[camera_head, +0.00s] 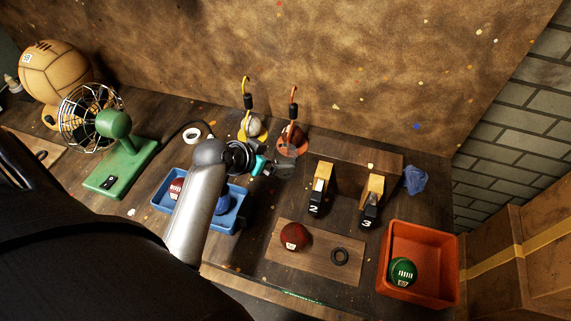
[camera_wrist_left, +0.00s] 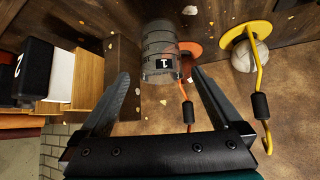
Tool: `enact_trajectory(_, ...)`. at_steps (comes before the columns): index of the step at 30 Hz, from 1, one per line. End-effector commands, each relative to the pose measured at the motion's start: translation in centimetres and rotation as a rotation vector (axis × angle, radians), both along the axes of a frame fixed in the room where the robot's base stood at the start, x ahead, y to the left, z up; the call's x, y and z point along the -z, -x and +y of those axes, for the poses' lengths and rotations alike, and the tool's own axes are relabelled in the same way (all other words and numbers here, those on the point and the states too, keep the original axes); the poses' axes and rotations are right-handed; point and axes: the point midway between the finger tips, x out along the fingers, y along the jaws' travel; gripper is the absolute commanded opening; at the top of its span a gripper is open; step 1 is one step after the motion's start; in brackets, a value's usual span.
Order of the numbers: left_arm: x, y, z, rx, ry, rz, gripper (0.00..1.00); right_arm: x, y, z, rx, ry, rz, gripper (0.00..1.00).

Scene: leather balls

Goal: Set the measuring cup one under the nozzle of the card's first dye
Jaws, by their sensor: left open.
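Measuring cup one is a clear grey ribbed cup with a black label reading 1 (camera_wrist_left: 162,62). In the head view the cup (camera_head: 287,164) stands in front of the orange-based hooked stand (camera_head: 293,140). My left gripper (camera_head: 270,167) is open beside the cup. In the left wrist view the cup lies between and just beyond the fingertips (camera_wrist_left: 160,78), with no clear contact. Orange (camera_wrist_left: 188,48) and yellow (camera_wrist_left: 258,75) hooked rods with black sleeves are near it; I cannot tell for certain that they are nozzles. I cannot make out a card. My right gripper is not in view.
Black pieces marked 2 (camera_head: 315,208) and 3 (camera_head: 368,216) stand at wooden blocks. A wooden board (camera_head: 300,263) holds a dark red ball and a ring. An orange bin (camera_head: 420,290), a blue tray (camera_head: 238,218) and a green fan (camera_head: 115,170) stand around.

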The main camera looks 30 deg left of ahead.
Motion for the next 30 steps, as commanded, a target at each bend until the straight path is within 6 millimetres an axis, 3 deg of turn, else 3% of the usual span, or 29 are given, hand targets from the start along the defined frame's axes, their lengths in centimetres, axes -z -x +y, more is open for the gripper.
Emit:
enact_trajectory(5,0.9,-1.0,-0.2,0.001,0.0,-0.001,1.0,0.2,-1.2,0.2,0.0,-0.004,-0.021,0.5)
enact_trajectory(19,4.0,-4.3,-0.4,-0.001,0.002,-0.001,1.0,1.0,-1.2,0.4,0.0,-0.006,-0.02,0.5)
enact_trajectory(30,4.5,-4.9,-0.5,0.0,0.0,0.001,1.0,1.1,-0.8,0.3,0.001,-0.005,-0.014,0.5)
